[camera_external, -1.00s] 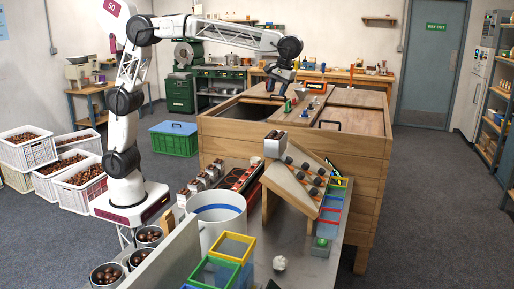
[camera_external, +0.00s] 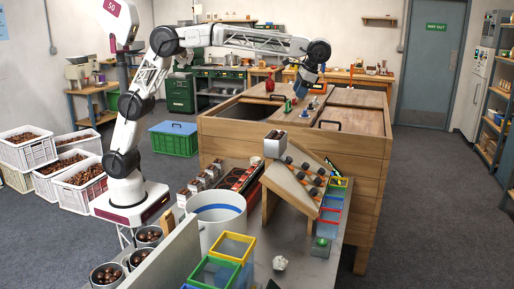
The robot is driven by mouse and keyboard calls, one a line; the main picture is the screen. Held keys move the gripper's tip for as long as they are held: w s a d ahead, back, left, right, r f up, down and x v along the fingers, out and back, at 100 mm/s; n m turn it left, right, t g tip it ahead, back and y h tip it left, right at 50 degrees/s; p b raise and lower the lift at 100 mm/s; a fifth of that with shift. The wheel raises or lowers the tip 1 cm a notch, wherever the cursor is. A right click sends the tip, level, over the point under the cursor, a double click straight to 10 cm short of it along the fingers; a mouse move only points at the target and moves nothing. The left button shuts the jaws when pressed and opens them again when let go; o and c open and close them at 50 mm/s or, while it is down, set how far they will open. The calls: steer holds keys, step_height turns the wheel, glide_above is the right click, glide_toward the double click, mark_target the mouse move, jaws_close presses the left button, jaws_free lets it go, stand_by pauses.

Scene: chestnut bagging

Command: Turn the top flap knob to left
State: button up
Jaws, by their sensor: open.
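Several small knobs sit on top of the large wooden box (camera_external: 290,146), near the strip between its lids. A red knob (camera_external: 269,87) is at the back, and a green knob (camera_external: 288,104) is nearer the front. I cannot tell which one is the top flap knob or which way it is turned. My gripper (camera_external: 299,98) points down over the box top, to the right of the red knob and just behind and right of the green one. It is open, with its fingers small and partly merged with the things behind. I cannot tell whether it touches anything.
An orange-framed device (camera_external: 318,88) stands close to the right of my gripper. A lid with a dark handle (camera_external: 329,125) covers the box's right side; the left side has a dark opening (camera_external: 262,94). A sloped wooden rack (camera_external: 300,180) stands in front.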

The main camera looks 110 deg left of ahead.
glide_toward(290, 158)
steer(key=shift+s+d+f+m, duration=0.1)
steer(key=shift+s+f+m, duration=0.1)
steer(key=shift+f, duration=0.25)
steer(key=shift+s+f+m, duration=0.1)
steer(key=shift+s+f, duration=0.05)
steer(key=shift+f, duration=0.3)
steer(key=shift+f, duration=0.1)
steer(key=shift+x, duration=3.8)
